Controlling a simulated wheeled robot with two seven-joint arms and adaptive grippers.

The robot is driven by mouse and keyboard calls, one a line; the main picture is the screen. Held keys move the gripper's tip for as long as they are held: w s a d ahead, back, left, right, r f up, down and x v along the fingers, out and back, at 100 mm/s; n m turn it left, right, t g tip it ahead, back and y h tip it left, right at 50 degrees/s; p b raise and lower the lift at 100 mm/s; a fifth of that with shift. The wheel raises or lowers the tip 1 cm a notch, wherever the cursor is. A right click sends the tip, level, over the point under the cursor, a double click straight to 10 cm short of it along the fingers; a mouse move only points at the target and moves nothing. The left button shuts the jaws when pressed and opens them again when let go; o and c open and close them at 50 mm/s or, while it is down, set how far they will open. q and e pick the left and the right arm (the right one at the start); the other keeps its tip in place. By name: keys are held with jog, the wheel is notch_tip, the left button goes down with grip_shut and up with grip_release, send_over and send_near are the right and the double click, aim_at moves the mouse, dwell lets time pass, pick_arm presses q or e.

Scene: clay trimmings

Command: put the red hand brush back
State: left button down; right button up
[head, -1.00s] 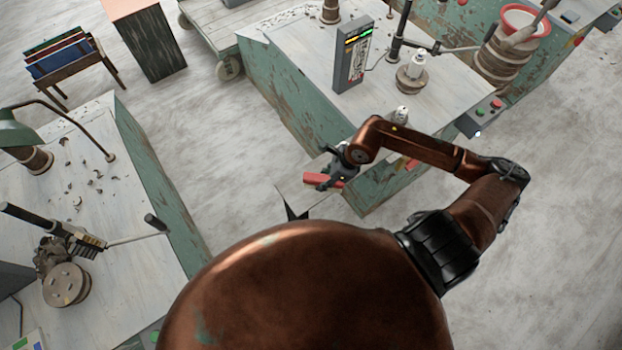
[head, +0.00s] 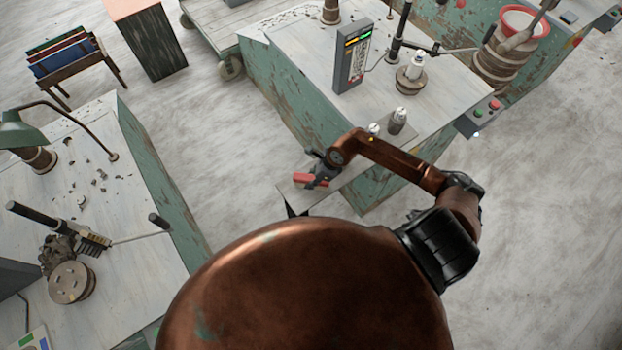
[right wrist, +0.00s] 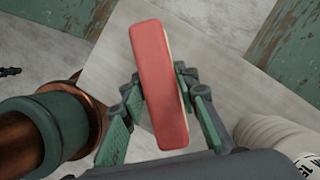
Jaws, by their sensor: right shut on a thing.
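The red hand brush (head: 304,180) is in my right gripper (head: 318,172), at the outer end of a narrow pale shelf (head: 350,172) on the green bench's near side. In the right wrist view the brush (right wrist: 160,85) is a long red block with a thin pale edge, slightly tilted. The fingers of my right gripper (right wrist: 160,85) are shut on its two long sides. The shelf (right wrist: 110,62) lies beneath it; I cannot tell whether the brush touches it. The brush's underside is hidden. My left gripper is not in view.
A grey upright box (head: 353,58) with lit bars and a banding wheel (head: 411,80) stand on the green bench (head: 300,45). Another bench (head: 110,215) with clay scraps is at left. Bare floor lies between.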

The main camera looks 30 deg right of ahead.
jog(key=shift+f, duration=0.15)
jog(key=o, duration=1.1)
jog(key=shift+r, duration=0.2)
jog(key=b+v, duration=0.2)
jog(key=v, duration=1)
jog(key=shift+a, duration=0.1)
